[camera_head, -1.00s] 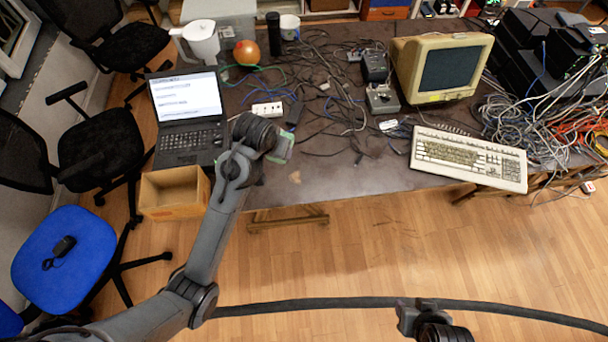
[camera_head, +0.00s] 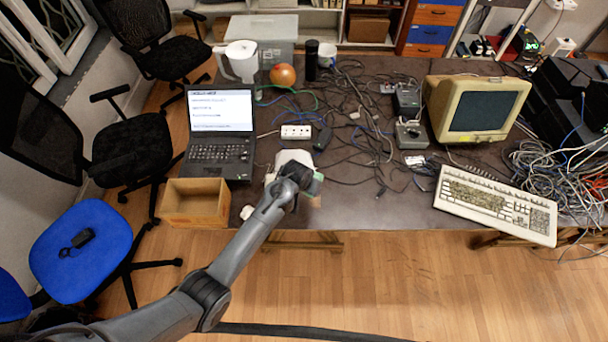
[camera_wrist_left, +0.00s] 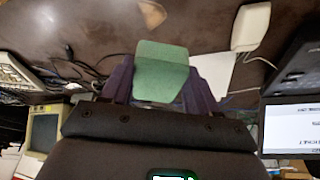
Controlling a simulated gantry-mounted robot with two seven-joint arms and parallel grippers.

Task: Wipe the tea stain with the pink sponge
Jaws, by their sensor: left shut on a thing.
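My left gripper (camera_head: 308,184) is shut on a green sponge-like block (camera_wrist_left: 161,72), held between its dark fingers in the left wrist view. The block also shows as a green patch (camera_head: 317,185) in the head view. It is over the front part of the dark table; I cannot tell whether it touches the top. A tan-brown stain (camera_wrist_left: 152,13) lies on the table, apart from the block in the wrist view. In the head view the stain (camera_head: 314,201) is just in front of the gripper, partly hidden. No pink sponge shows. My right gripper is not in view.
A white sheet (camera_wrist_left: 217,72) and a small white box (camera_wrist_left: 250,27) lie close by. The laptop (camera_head: 220,130) and an open cardboard box (camera_head: 195,218) are at left. Cables (camera_head: 365,130) and a keyboard (camera_head: 495,205) are right. The dark table (camera_head: 390,210) is bare at front middle.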

